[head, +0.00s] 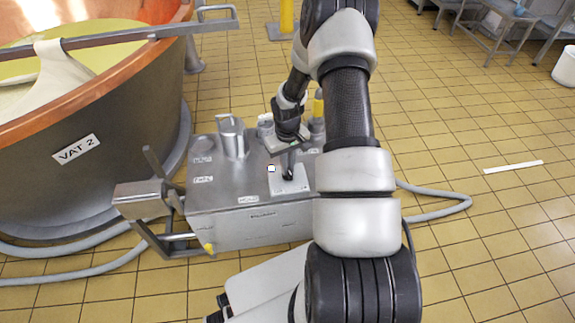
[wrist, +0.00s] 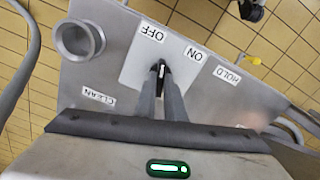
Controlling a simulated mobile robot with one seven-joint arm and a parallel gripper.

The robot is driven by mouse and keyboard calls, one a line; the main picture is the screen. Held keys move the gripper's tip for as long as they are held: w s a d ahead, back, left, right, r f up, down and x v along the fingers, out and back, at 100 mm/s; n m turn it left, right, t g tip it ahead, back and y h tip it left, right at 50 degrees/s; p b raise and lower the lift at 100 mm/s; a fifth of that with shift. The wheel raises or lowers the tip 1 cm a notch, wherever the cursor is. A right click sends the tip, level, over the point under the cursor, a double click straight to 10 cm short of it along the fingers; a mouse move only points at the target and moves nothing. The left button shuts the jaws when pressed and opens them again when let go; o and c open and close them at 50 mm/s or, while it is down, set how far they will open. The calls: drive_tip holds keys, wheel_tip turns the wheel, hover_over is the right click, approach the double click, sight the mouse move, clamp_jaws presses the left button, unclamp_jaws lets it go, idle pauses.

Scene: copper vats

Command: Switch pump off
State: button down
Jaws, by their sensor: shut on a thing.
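The pump is a grey metal box (head: 250,222) on the tiled floor beside the vat. On its top is a pale switch plate (head: 291,186), which also shows in the wrist view (wrist: 135,68), with an OFF label (wrist: 152,33) and an ON label (wrist: 194,54). My gripper (head: 288,172) reaches down to this plate. In the wrist view its two dark fingers (wrist: 161,75) are shut on the small switch lever, just below the two labels. The fingers hide most of the lever, so I cannot tell which label it points to.
A pipe stub (wrist: 80,40) stands on the box near CLEAN (wrist: 97,96) and HOLD (wrist: 227,75) labels. The copper-rimmed vat (head: 75,150) is at left. A grey hose (head: 440,213) lies on the floor. Open floor lies at right, with a white strip (head: 513,167).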

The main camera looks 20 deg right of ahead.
drive_tip(key=shift+n, duration=1.2)
drive_tip(key=c, duration=1.8)
unclamp_jaws()
drive_tip(key=shift+c, duration=0.2)
wheel_tip(320, 180, up, 17)
drive_tip(key=p, duration=0.4)
drive_tip(key=shift+r, duration=0.2)
